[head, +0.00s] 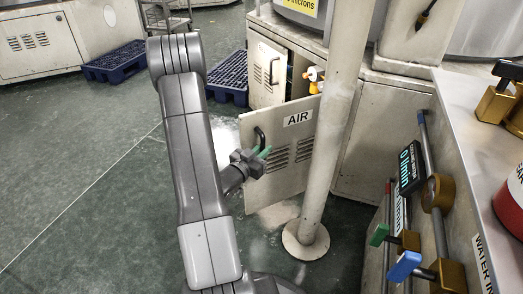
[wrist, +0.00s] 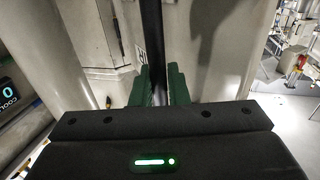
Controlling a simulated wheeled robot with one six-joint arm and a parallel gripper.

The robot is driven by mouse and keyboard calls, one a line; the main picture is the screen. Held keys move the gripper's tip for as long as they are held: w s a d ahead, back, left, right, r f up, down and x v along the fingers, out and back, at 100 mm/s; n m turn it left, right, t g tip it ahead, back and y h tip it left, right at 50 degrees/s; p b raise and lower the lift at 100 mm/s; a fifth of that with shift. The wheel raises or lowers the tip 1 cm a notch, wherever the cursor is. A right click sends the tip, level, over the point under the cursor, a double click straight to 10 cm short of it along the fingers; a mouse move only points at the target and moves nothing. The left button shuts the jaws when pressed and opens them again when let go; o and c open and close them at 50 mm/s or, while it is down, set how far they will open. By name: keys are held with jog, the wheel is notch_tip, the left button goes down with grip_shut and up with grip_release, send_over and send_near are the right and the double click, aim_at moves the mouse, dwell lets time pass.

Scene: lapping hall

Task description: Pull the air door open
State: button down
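The air door (head: 283,160) is a pale vented panel with an "AIR" label. In the head view it stands swung out from its cabinet, with the dark inside partly showing behind it. Its black handle (head: 259,136) is near the door's upper left edge. My gripper (head: 262,153) is at the handle. In the wrist view the black handle bar (wrist: 152,35) runs down between the green fingers of my gripper (wrist: 159,86), which sit close on both sides of it. The lower part of the handle is hidden by my gripper.
A pale post (head: 330,130) with a round foot stands in front of the door's right edge. An orange and white fitting (head: 314,77) shows in the cabinet opening. A bench with gauges and coloured valve levers (head: 404,266) is at right. Green floor (head: 85,190) is clear at left.

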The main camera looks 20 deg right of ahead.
jog(key=c, duration=1.5)
grip_release()
jog(key=shift+d, duration=0.2)
jog(key=shift+a, duration=0.1)
jog(key=p+v, duration=0.2)
jog(key=v, duration=1.1)
jog(key=shift+s+a+p, duration=0.2)
jog(key=shift+a+p, duration=0.1)
jog(key=shift+p, duration=0.05)
jog(key=b+x, duration=0.2)
jog(key=x, duration=1.1)
jog(key=shift+w+d+b, duration=0.2)
jog(key=shift+d+b, duration=0.1)
jog(key=shift+b, duration=0.05)
jog(key=shift+w+a+r, duration=0.1)
